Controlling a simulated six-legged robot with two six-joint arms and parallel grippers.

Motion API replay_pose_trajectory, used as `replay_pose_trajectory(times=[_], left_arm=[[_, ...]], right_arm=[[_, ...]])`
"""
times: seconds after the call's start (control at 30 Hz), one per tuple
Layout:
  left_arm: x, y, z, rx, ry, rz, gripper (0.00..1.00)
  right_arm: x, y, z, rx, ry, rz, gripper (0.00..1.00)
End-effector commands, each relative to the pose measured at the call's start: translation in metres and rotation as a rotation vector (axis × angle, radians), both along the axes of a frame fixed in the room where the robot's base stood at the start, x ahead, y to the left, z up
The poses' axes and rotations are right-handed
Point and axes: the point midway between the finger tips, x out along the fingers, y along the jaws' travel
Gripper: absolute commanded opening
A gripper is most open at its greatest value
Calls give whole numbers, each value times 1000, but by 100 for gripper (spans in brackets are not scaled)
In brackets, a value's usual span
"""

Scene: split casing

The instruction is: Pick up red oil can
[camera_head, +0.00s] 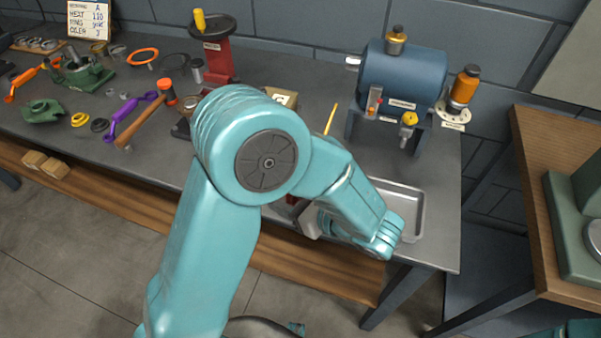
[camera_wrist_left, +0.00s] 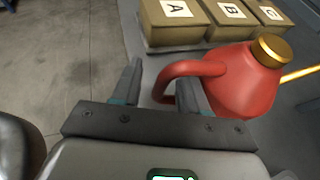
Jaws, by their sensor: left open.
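The red oil can (camera_wrist_left: 245,85) with a gold cap (camera_wrist_left: 271,50) stands to the right in the left wrist view, its spout running off the right edge. My left gripper (camera_wrist_left: 164,64) is open, with the curved red handle (camera_wrist_left: 163,82) showing between its fingers. The right finger overlaps the handle loop in the picture; I cannot tell whether it touches. In the head view my left arm hides most of the can and the gripper's fingers. My right gripper is not in view.
Cardboard boxes marked A (camera_wrist_left: 178,22), B (camera_wrist_left: 231,20) and C (camera_wrist_left: 268,14) stand beyond the can. In the head view, a metal tray (camera_head: 413,205) and a blue tank (camera_head: 400,75) are right of my arm. Tools and parts cover the bench's left side.

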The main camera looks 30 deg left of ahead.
Motion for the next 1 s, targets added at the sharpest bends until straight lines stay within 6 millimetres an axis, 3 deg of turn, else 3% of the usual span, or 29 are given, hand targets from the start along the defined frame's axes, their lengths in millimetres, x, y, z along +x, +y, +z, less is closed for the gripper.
replay_pose_trajectory(times=[0.1,0.23,0.67,0.87,1.0], left_arm=[[0,-2,0,0,1,-1,43],[0,-3,0,0,1,-1,1],[0,-1,6,1,-3,0,0],[0,0,33,-2,-7,1,0],[0,0,72,-2,-12,1,0]], right_arm=[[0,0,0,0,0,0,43],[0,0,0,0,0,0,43],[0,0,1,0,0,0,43],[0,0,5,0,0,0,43],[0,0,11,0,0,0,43]])
